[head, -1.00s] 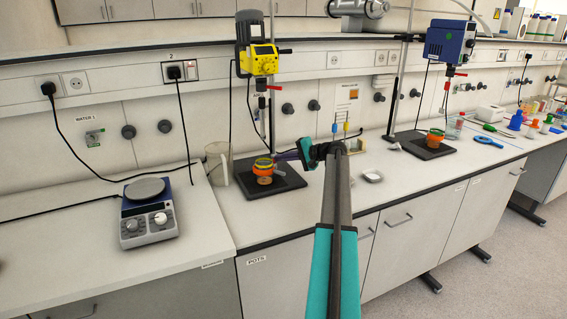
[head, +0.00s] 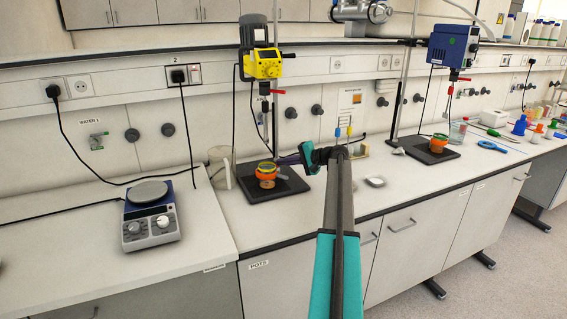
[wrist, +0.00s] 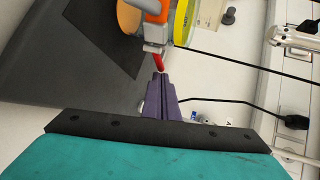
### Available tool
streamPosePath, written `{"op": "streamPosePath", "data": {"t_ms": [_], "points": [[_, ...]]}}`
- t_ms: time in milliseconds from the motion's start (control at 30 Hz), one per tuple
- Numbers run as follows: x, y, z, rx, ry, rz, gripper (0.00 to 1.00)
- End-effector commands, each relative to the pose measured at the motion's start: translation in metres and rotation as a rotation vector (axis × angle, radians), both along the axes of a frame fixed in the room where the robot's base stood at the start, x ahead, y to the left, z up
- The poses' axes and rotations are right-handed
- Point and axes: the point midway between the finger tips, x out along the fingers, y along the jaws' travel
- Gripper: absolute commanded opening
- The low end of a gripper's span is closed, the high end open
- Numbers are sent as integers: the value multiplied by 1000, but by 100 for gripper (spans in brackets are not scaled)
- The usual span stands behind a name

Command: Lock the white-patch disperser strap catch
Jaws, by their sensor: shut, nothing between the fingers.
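The yellow disperser (head: 263,65) hangs on its stand above a dark base plate (head: 288,186). A pot with an orange strap (head: 266,170) stands on that plate; I cannot make out a white patch. In the wrist view, the orange strap (wrist: 150,7) carries a pale catch block (wrist: 154,32) with a red lever (wrist: 159,62) and a yellow-green ring (wrist: 184,20) beside it. My gripper (head: 280,161) is at the pot's right side. Its purple fingers (wrist: 159,78) are shut and empty, tips right at the red lever's end; I cannot tell whether they touch.
A blue disperser (head: 452,45) with a similar orange-strapped pot (head: 439,142) stands to the right. A beige jug (head: 219,167) is left of the near plate, and a hotplate (head: 150,213) is farther left. A small white dish (head: 375,182) lies right of my arm.

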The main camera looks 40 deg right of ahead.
Motion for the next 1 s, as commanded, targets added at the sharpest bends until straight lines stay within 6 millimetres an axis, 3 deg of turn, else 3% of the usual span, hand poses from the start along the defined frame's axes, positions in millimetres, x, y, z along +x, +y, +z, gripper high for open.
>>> {"op": "streamPosePath", "data": {"t_ms": [433, 800, 1000], "points": [[-9, 9, 0, 0, 0, 2, 0], [-10, 10, 0, 1, 0, 5, 0], [-19, 6, 3, 0, 0, 3, 0]]}}
